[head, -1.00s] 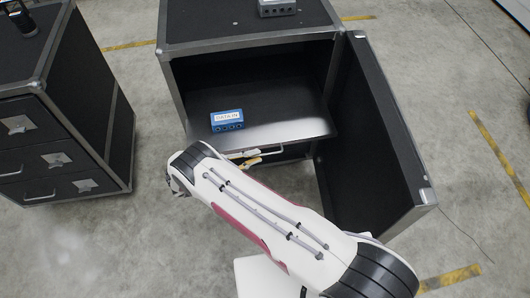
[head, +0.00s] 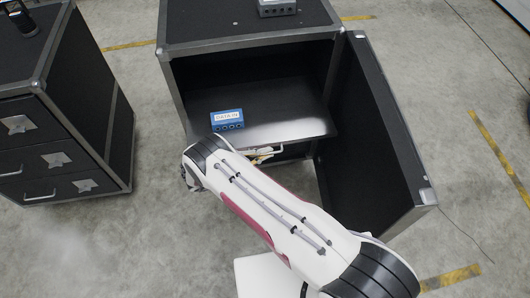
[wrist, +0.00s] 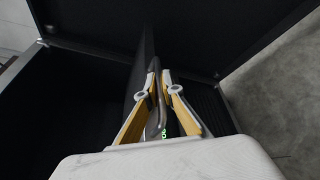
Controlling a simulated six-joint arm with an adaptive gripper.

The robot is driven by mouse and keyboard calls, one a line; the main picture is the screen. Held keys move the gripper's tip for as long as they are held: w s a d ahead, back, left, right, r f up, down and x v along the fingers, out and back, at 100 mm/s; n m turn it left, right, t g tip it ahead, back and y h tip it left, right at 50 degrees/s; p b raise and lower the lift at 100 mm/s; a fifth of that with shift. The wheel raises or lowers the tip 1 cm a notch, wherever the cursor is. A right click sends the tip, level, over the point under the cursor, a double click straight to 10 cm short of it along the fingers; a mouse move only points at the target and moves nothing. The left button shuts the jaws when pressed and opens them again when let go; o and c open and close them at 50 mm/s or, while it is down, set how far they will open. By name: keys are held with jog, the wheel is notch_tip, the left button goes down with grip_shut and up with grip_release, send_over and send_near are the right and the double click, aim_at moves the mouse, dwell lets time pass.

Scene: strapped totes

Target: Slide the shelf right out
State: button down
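The shelf (head: 290,130) is a dark board with a shiny grey front edge, inside the open black cabinet (head: 176,95). Its front edge stands out a little past the cabinet opening. My gripper (head: 266,153) is just below and in front of that edge, partly hidden by my arm. In the wrist view my gripper (wrist: 160,73) has its two yellow-padded fingers close together at the tips. A thin grey curved bar (wrist: 153,92) shows between or beside them, and the shelf shows edge-on beyond. Whether the fingers press on the bar is unclear.
A blue labelled box (head: 227,119) sits on the shelf near its front left. The cabinet door (head: 375,140) stands open at the right. A grey box (head: 277,7) is on top of the cabinet. A black drawer unit (head: 60,110) stands left, with floor between.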

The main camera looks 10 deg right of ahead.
jog(key=shift+r, duration=0.15)
jog(key=s, duration=0.8)
jog(key=shift+s+a, duration=0.15)
jog(key=shift+s, duration=0.15)
jog(key=c, duration=2.5)
grip_release()
jog(key=shift+v, duration=5.95)
